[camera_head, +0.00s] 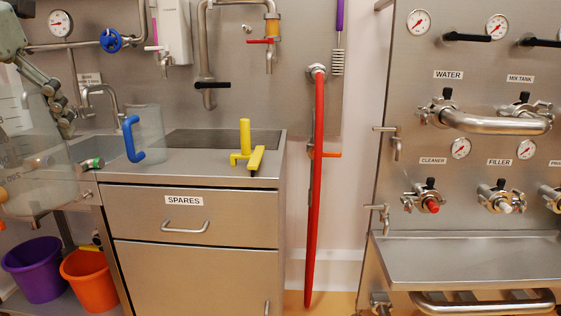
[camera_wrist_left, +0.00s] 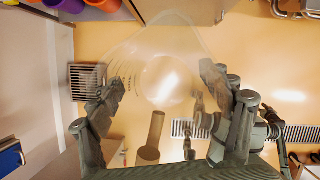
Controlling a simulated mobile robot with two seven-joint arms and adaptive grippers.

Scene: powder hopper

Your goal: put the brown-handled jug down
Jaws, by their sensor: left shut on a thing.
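The brown-handled jug is a large clear vessel with scale marks. In the head view its see-through body (camera_head: 22,160) fills the left edge, in front of the sink. In the left wrist view its clear body (camera_wrist_left: 165,75) extends beyond the fingers, and its brown handle (camera_wrist_left: 152,135) shows between them. My left gripper (camera_head: 62,112) is shut on the jug, also seen in the wrist view (camera_wrist_left: 160,95). The exact finger contact is hard to make out through the clear wall. The jug appears held up, with floor far below it in the wrist view. My right gripper is not in view.
A clear jug with a blue handle (camera_head: 133,140) stands on the steel counter (camera_head: 190,162). A yellow object (camera_head: 247,155) sits at the counter's right front. Purple (camera_head: 35,270) and orange (camera_head: 90,280) buckets are below left. A red hose (camera_head: 316,180) hangs right of the counter.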

